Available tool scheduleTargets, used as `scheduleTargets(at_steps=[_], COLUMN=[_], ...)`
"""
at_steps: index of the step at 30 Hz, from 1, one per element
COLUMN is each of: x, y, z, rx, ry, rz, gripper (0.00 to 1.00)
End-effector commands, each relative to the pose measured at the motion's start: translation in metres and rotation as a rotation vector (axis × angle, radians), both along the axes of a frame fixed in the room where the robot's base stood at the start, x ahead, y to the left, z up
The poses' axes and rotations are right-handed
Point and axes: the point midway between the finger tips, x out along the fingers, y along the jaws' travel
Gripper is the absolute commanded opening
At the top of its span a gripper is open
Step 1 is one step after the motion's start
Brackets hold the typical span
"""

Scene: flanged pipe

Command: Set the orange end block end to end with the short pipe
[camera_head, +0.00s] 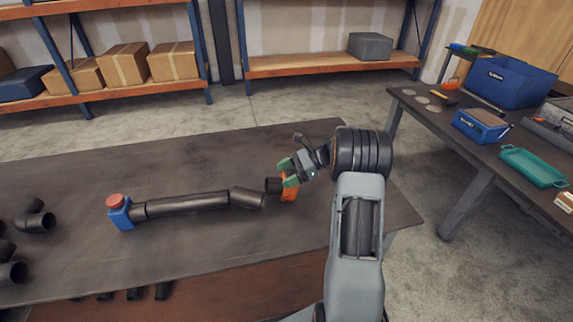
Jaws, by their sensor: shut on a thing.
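The orange end block (289,195) is at the right end of the pipe line on the dark table, partly hidden by my gripper. My gripper (288,178), with green fingers, is shut on the orange end block from above. A short dark pipe (273,185) lies just left of the block, close to the angled pipe piece (247,198). I cannot tell whether the block and short pipe touch. A long dark pipe (187,204) runs left from the angled piece to a blue end block (121,214) with a red cap.
Several loose dark elbow pieces (36,220) lie at the table's left edge. More dark pipe pieces (134,294) show on a lower shelf. The table (180,165) is clear behind the pipe line. A side table with a blue bin (508,80) stands at the right.

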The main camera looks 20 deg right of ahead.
Motion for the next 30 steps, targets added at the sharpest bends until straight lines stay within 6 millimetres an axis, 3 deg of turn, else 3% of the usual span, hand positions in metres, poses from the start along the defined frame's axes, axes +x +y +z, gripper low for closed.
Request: scheduleTargets(at_steps=[7,8,9,15,24,30], x=[0.0,-0.001,-0.001,0.0,0.0,-0.004], y=[-0.003,-0.003,-0.003,-0.002,-0.005,-0.03], z=[-0.004,-0.007,-0.007,-0.004,-0.002,0.008], rx=[-0.005,-0.006,-0.006,-0.005,-0.004,-0.005], ry=[-0.005,0.0,0.0,-0.004,-0.007,-0.01], rz=[-0.006,-0.006,-0.006,-0.004,-0.005,-0.008], gripper=[0.0,0.76,0.8,0.99,1.0,1.0])
